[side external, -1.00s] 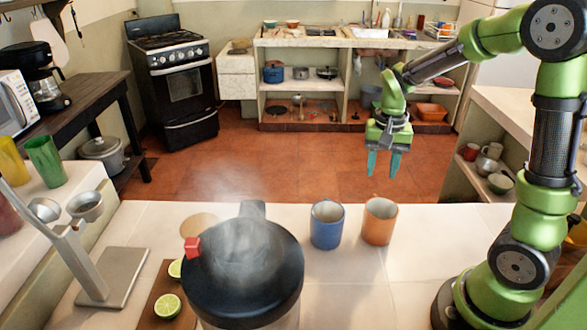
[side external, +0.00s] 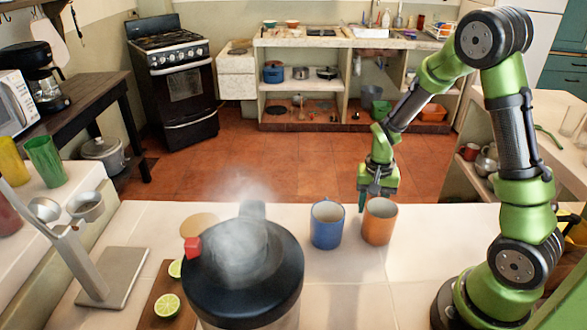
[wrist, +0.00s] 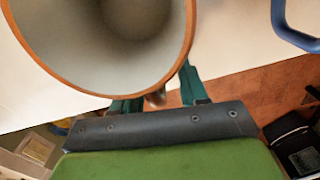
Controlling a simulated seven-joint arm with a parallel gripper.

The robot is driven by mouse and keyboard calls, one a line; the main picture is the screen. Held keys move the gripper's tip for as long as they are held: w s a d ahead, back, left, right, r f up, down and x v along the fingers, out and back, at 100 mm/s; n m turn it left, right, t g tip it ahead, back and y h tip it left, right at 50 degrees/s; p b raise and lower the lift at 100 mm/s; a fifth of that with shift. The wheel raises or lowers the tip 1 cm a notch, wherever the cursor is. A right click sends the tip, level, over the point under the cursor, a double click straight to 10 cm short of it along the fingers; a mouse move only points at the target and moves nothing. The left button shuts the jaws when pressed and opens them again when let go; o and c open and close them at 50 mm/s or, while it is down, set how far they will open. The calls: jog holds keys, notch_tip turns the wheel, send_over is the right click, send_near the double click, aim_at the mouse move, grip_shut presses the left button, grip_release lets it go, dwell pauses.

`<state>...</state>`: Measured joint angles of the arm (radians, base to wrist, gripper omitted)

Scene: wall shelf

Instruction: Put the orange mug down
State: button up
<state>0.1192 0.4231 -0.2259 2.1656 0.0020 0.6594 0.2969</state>
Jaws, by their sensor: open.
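The orange mug (side external: 379,222) stands upright on the pale tiled counter (side external: 345,290), just right of the blue mug (side external: 326,225). My gripper (side external: 371,196) is open and low at the far side of the orange mug, which hides part of the fingers. In the wrist view the orange mug's rim and inside (wrist: 110,45) fill the upper left. The green fingers stand apart just beyond its rim, with a small brownish piece between them, perhaps the mug's handle. Whether the fingers touch the mug I cannot tell.
A steaming dark-lidded pot (side external: 243,265) stands at the front, left of the mugs. Lime halves (side external: 167,305) lie on a wooden board, and a metal stand (side external: 110,275) is at the left. The counter in front of the mugs is clear.

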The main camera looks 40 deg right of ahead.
grip_shut()
jog(key=shift+r, duration=0.1)
dwell(0.3)
notch_tip(320, 180, up, 9)
jog(key=shift+r, duration=0.1)
jog(key=shift+r+n, duration=0.35)
jog(key=shift+n, duration=0.05)
jog(key=w+a+r+n, duration=0.4)
jog(key=a+r+n, duration=0.3)
jog(key=a+n, duration=0.3)
jog(key=shift+w+a+r, duration=0.3)
jog(key=shift+r, duration=0.05)
